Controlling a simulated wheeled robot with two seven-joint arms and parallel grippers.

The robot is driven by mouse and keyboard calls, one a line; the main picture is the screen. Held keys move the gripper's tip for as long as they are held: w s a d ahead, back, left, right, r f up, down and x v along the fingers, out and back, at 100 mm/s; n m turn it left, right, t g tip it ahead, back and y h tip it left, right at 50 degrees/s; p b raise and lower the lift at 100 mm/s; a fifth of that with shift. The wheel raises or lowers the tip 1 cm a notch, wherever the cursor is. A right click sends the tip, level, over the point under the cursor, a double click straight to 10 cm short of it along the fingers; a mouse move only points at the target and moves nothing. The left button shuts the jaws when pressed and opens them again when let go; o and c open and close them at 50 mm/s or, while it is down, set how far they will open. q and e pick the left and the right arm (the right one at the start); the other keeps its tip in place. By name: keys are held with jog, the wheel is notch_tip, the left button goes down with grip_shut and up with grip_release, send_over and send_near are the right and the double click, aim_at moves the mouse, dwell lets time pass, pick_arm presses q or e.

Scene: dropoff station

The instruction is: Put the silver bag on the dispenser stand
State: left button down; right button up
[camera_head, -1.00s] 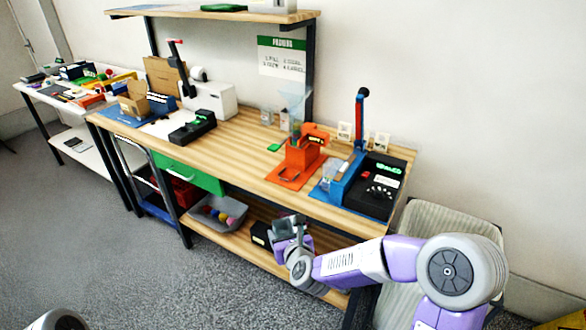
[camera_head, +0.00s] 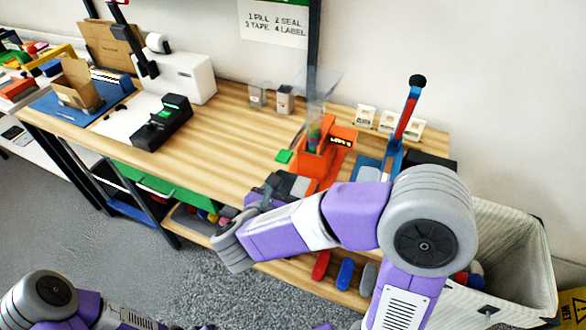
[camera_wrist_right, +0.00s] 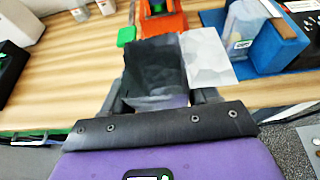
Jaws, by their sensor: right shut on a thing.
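My right gripper (camera_wrist_right: 158,100) is shut on the silver bag (camera_wrist_right: 153,68), which shows dark grey between the fingers. A lighter grey faceted panel sits at its right; I cannot tell whether it is part of the bag. In the head view the bag (camera_head: 298,187) is near the table's front edge, at the front left of the orange dispenser stand (camera_head: 312,166). The right gripper is partly hidden behind my arm there. The stand is beyond the bag in the wrist view (camera_wrist_right: 162,22). I cannot tell whether bag and stand touch. My left gripper is out of view.
A blue sealer with a raised red lever (camera_head: 406,118) stands right of the stand. A green piece (camera_head: 284,156) lies at its left. A black device (camera_head: 160,122) and white printer (camera_head: 185,78) are further left. A fabric bin (camera_head: 520,262) stands at right.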

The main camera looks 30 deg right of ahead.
jog(key=x, duration=0.3)
jog(key=b+x, duration=0.1)
jog(key=x, duration=0.3)
jog(key=f+x, duration=0.1)
jog(key=x, duration=0.3)
jog(key=shift+s+d+b, duration=0.1)
jog(key=shift+s+b, duration=0.25)
jog(key=shift+b, duration=0.05)
jog(key=shift+w+d+f+b, duration=0.5)
jog(key=shift+w+d+f, duration=0.8)
jog(key=shift+d+f, duration=0.1)
jog(key=shift+f, duration=0.15)
jog(key=o, duration=0.6)
jog(key=shift+b, duration=0.3)
jog(key=o, duration=0.4)
jog(key=shift+o, duration=0.2)
